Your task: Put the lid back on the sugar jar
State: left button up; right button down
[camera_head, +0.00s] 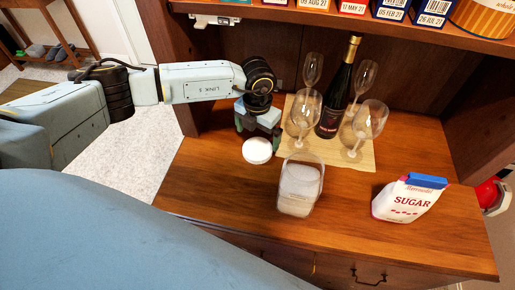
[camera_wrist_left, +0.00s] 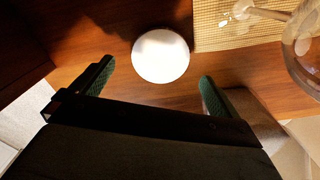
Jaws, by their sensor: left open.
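The sugar jar (camera_head: 298,190) is a clear container with white sugar inside, standing uncovered on the wooden counter. A round white lid (camera_head: 257,151) lies on the counter to the left of the jar; it also shows in the left wrist view (camera_wrist_left: 160,55). My left gripper (camera_head: 257,138) is just behind the lid in the head view, pointing down. In the left wrist view its two green-padded fingers (camera_wrist_left: 152,88) are apart, with the lid between and beyond their tips, not held. My right gripper is not in view.
A woven mat (camera_head: 327,150) behind the jar holds a dark wine bottle (camera_head: 338,95) and several wine glasses (camera_head: 367,125). A sugar bag (camera_head: 409,198) stands at the right. A shelf (camera_head: 350,18) with boxes overhangs the back. The front left counter is clear.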

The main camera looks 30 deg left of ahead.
aim_at(257, 148)
pick_arm(q)
notch_tip(257, 148, down, 5)
jog(key=shift+s+f, duration=0.1)
jog(key=shift+c, duration=0.4)
jog(key=c, duration=0.8)
